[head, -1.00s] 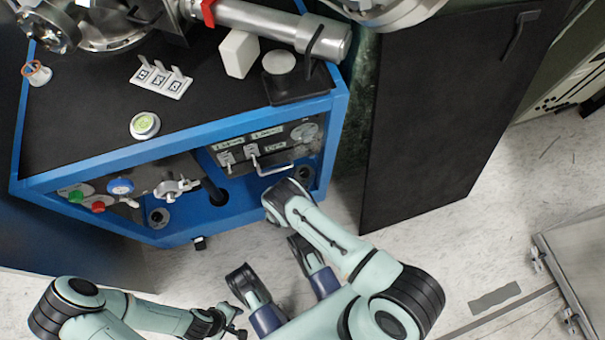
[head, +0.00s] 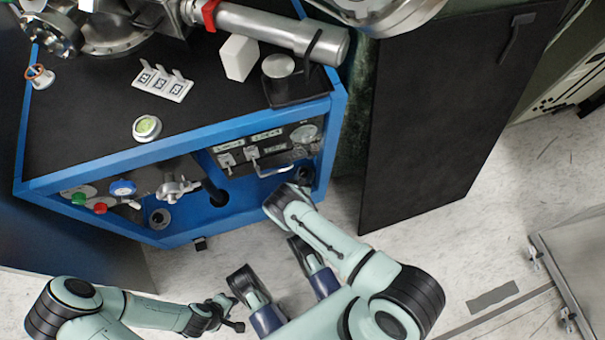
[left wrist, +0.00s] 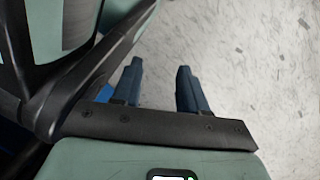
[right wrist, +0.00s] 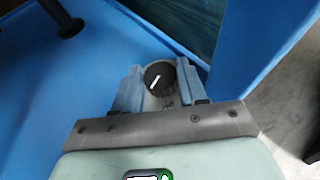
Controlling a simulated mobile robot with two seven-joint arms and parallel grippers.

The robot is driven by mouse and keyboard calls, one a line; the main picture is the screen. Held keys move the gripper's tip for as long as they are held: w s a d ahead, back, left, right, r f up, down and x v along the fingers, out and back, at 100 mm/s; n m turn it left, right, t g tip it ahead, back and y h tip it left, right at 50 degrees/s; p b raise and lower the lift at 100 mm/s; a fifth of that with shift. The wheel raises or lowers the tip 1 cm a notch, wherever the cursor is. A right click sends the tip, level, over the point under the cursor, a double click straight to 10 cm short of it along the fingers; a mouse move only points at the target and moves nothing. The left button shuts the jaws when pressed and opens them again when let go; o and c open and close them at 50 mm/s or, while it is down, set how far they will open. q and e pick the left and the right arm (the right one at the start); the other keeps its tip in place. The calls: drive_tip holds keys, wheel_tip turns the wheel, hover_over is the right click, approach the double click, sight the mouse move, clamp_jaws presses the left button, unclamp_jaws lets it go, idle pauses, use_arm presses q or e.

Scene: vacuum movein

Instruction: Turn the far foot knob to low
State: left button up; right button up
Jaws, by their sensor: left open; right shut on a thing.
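The far foot knob (right wrist: 160,76) is a black round knob with a white pointer line, in the right wrist view. It sits on a grey foot in a corner of the blue frame. The line points to the lower left; the small marking below it is unreadable. My right gripper (right wrist: 161,84) has one finger on each side and is shut on the knob. In the head view the right arm reaches to the blue cart's (head: 240,205) lower right corner, where its hand hides most of the fingers. My left gripper (left wrist: 160,85) is open and empty above the floor.
Another foot (head: 160,217) stands at the cart's lower left. A panel with switches and a handle (head: 272,168) is above the right hand. A dark open door panel (head: 450,120) stands to the right. The pale floor (head: 420,250) is clear in front.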

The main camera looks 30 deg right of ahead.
drive_tip(key=n+t+y+p, duration=0.2)
drive_tip(key=shift+s+d+n+y, duration=0.1)
drive_tip(key=shift+d+n+y, duration=0.05)
drive_tip(key=shift+n+y, duration=0.2)
use_arm(q)
drive_tip(key=w+r+t, duration=0.1)
drive_tip(key=w+r, duration=0.3)
drive_tip(key=w, duration=0.1)
drive_tip(key=shift+w+d+t, duration=0.15)
drive_tip(key=shift+d+t, duration=0.2)
drive_tip(key=shift+t, duration=0.05)
use_arm(e)
drive_tip(key=o, duration=1.1)
drive_tip(key=shift+c, duration=0.2)
use_arm(q)
drive_tip(key=shift+f, duration=0.1)
